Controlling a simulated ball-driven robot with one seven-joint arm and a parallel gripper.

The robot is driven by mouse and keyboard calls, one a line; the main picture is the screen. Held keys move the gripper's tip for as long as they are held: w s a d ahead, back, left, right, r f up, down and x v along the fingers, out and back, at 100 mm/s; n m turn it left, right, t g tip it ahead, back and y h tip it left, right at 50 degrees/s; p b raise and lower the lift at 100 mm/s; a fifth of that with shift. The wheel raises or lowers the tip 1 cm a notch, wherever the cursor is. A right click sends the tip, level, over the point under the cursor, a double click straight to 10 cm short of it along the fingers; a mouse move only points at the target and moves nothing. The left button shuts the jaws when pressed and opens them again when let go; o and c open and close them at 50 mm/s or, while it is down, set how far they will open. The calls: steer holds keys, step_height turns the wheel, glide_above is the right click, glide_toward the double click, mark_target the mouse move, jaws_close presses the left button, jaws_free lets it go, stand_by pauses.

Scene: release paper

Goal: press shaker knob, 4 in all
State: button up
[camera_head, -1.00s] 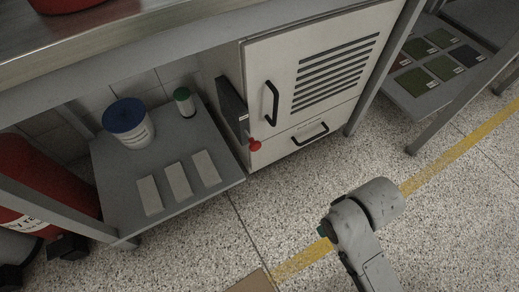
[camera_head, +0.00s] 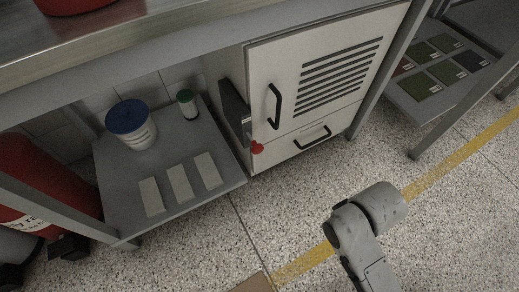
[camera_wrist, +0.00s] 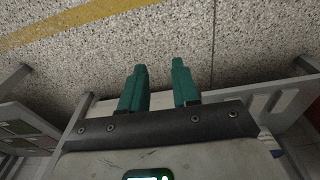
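A red knob (camera_head: 257,147) sticks out at the lower end of a dark upright strip (camera_head: 235,108) on the left side of a white cabinet (camera_head: 315,80). Nothing touches it. I cannot tell for sure that it is the shaker knob. My gripper (camera_wrist: 160,68) shows in the wrist view with two teal fingers apart and nothing between them. It is over the speckled floor, away from the knob. In the head view only my grey arm shows, at the lower right, and the fingers are hidden.
A grey shelf (camera_head: 112,190) at left holds a blue-lidded tub (camera_head: 131,125), a green-capped bottle (camera_head: 187,105) and three pale blocks (camera_head: 180,183). A red extinguisher (camera_head: 45,185) stands farther left. Green squares lie on a rack (camera_head: 415,105) at upper right. Floor before the cabinet is clear.

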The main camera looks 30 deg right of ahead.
jaws_close()
stand_by(1.0)
